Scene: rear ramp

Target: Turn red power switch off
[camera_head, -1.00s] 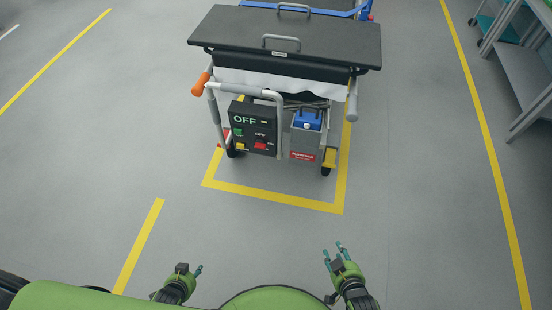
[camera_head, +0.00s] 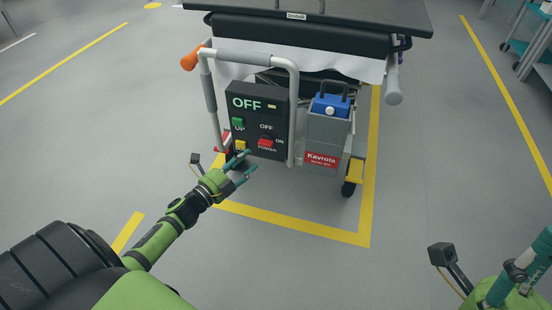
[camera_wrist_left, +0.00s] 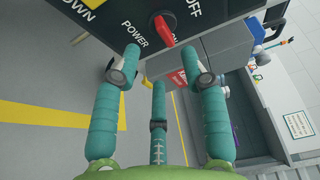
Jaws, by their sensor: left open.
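The red power switch (camera_head: 265,143) is on the black control box (camera_head: 275,100) hung on the cart's near end. It also shows at the top of the left wrist view (camera_wrist_left: 163,30), by the POWER and OFF labels. A large OFF is lit on the box. My left gripper (camera_head: 245,166) is open and empty, below and in front of the box, near the yellow button (camera_head: 241,146). In the left wrist view its fingers (camera_wrist_left: 165,70) are spread below the switch, with no clear contact. My right gripper (camera_head: 520,265) is at the lower right, partly cut off.
A grey handle bar (camera_head: 292,100) frames the box. A blue-topped grey unit (camera_head: 327,130) stands to its right. The dark cart top (camera_head: 340,15) overhangs behind. Yellow floor tape (camera_head: 300,227) surrounds the cart. The grey floor in front is clear.

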